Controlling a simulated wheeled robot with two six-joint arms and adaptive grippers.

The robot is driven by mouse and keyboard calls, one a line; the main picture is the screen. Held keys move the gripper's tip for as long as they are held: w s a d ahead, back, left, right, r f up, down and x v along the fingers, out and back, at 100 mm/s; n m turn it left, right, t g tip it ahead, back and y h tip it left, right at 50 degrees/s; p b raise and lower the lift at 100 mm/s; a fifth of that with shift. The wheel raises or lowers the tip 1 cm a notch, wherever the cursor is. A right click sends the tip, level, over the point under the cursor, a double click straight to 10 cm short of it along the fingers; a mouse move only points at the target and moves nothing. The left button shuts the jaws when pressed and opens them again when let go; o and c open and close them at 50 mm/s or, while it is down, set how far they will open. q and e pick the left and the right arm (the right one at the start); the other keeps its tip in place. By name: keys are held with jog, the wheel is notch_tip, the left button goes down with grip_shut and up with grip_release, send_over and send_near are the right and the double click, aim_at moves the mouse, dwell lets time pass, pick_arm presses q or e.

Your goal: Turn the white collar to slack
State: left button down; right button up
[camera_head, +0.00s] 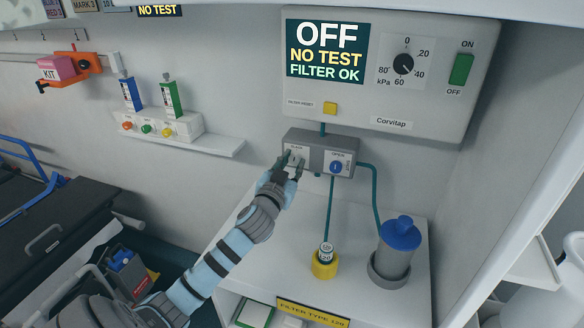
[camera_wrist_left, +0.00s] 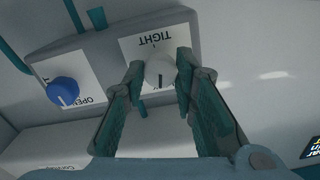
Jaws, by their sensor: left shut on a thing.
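The white collar (camera_wrist_left: 160,71) is a round knob on a white label plate with TIGHT printed upside down in the left wrist view. A dark line shows on its face. My left gripper (camera_wrist_left: 161,78) has a finger on each side of the collar and is shut on it. In the head view, my left gripper (camera_head: 291,164) reaches the left half of the grey valve box (camera_head: 318,155), and the collar is mostly hidden by the fingers. The rest of the label is covered in the wrist view. My right gripper is not in view.
A blue knob (camera_head: 336,167) sits beside the collar on the same box. Above is the Corvitap panel (camera_head: 440,110), reading OFF, NO TEST, FILTER OK. Teal tubes run down toward a yellow-based fitting (camera_head: 324,265) and a blue-capped canister (camera_head: 397,262) on the white counter.

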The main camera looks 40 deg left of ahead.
pick_arm(q)
jog(key=shift+n, duration=0.6)
jog(key=c, duration=1.3)
grip_release()
jog(key=v, duration=1.2)
jog(key=shift+f, duration=0.1)
